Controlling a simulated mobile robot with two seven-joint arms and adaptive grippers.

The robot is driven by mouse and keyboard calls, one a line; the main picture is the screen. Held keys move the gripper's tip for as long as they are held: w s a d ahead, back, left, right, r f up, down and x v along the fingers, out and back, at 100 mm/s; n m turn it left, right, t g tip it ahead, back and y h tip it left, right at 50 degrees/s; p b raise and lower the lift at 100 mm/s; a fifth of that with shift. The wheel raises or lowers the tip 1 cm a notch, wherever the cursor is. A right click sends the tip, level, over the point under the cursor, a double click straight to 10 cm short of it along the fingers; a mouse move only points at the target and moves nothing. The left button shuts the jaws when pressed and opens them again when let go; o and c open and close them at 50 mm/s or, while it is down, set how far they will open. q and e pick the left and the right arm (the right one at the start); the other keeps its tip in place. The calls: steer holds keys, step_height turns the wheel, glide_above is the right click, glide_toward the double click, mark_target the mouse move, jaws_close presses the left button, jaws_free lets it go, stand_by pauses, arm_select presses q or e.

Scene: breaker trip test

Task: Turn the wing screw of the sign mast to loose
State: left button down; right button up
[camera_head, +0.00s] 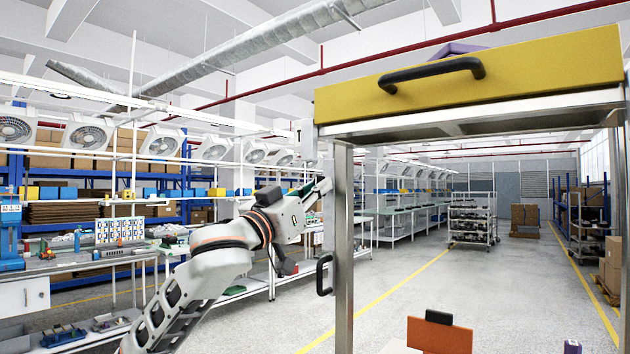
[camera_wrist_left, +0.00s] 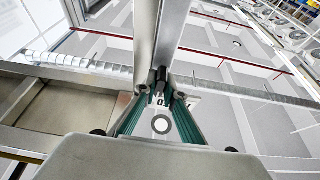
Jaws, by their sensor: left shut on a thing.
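My left gripper (camera_head: 322,186) is raised beside the upright metal post (camera_head: 343,250) in the head view. In the left wrist view the gripper (camera_wrist_left: 161,84), with teal-lined fingers, is shut on a small dark piece (camera_wrist_left: 160,76), which looks like the wing screw. The fingers hide much of it, so its turn angle cannot be told. A metal post (camera_wrist_left: 168,30) runs up behind it. A pale plate with a grey ring (camera_wrist_left: 161,125) shows between the fingers. A narrow white piece marked T (camera_head: 305,130) stands above the gripper in the head view; it may belong to the sign mast. My right gripper is not in view.
A yellow drawer front (camera_head: 470,75) with a black handle sits on the metal frame, close at upper right. Workbenches and shelves line the left. An orange panel (camera_head: 440,336) is at the bottom.

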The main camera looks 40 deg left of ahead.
arm_select(q)
steer(key=shift+n, duration=0.4)
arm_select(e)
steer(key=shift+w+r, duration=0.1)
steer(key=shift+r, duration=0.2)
arm_select(q)
steer(key=shift+f, duration=0.1)
steer(key=c, duration=2.1)
jaws_free()
steer(key=shift+c, duration=0.2)
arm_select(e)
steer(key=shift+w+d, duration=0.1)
arm_select(q)
steer(key=v, duration=0.7)
steer(key=shift+s, duration=0.15)
steer(key=shift+f, duration=0.1)
